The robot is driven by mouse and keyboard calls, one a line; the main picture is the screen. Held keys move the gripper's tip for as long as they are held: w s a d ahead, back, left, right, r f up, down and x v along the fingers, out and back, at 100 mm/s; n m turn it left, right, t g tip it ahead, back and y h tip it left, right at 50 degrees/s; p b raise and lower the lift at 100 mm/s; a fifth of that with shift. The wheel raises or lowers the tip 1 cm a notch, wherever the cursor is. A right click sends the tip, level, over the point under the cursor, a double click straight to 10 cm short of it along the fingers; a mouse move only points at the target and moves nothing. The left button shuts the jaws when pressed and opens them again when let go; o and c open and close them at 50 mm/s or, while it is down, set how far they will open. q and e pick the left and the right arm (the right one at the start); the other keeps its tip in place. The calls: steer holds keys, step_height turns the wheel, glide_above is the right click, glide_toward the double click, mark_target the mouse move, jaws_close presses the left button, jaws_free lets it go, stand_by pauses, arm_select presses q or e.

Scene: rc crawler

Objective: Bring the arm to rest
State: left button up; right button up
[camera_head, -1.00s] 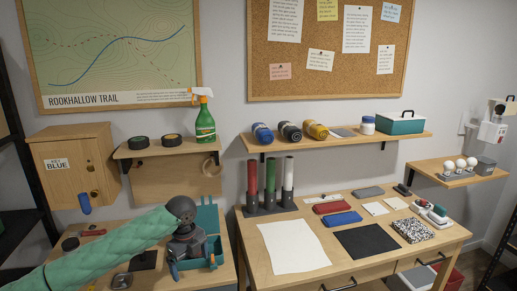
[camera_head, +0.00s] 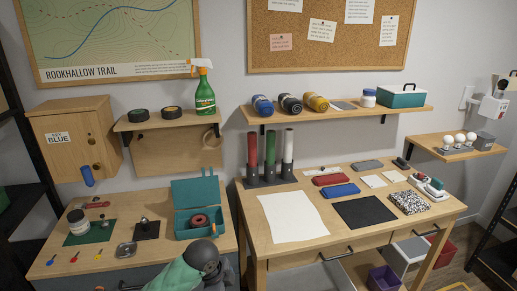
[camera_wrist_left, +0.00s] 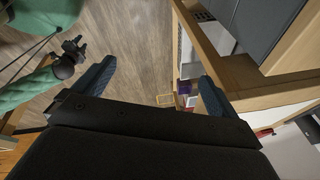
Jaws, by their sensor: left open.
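My left arm (camera_head: 185,270), in a green sleeve with a dark wrist, is low at the bottom edge of the head view, in front of the left bench; its fingers are out of that view. In the left wrist view my left gripper (camera_wrist_left: 153,88) is open, with nothing between its fingers and the floor beyond. Also in the wrist view, at the upper left, is a green-sleeved arm with a small dark gripper (camera_wrist_left: 74,50), seemingly my right one; its jaws are too small to read.
The left bench (camera_head: 60,268) holds an open teal box (camera_head: 181,232) with a reddish ring-shaped roll (camera_head: 199,221) in it. The right table (camera_head: 270,243) carries paper, a black mat and several small items. In the wrist view a wooden furniture edge (camera_wrist_left: 240,80) is close on the right.

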arm_select(q)
steer(key=s+f+n+t, duration=0.1)
steer(key=s+f+n, duration=0.3)
steer(key=s+n, duration=0.45)
steer(key=s+a+f+n+y, duration=0.1)
steer(key=s+a+f+n, duration=0.1)
steer(key=s+a+n, duration=0.5)
steer(key=s+a+f+n+y, duration=0.15)
steer(key=s+a, duration=0.35)
steer(key=s, duration=0.6)
steer(key=s+d+f+x, duration=0.1)
steer(key=s+x, duration=0.2)
steer(key=x, duration=2)
steer(key=s+f, duration=0.4)
steer(key=f, duration=0.6)
steer(key=s+d+f+g, duration=0.1)
steer(key=s+f, duration=0.2)
steer(key=f, duration=0.8)
steer(key=shift+s, duration=0.4)
steer(key=shift+w+r, duration=0.1)
steer(key=shift+r, duration=0.05)
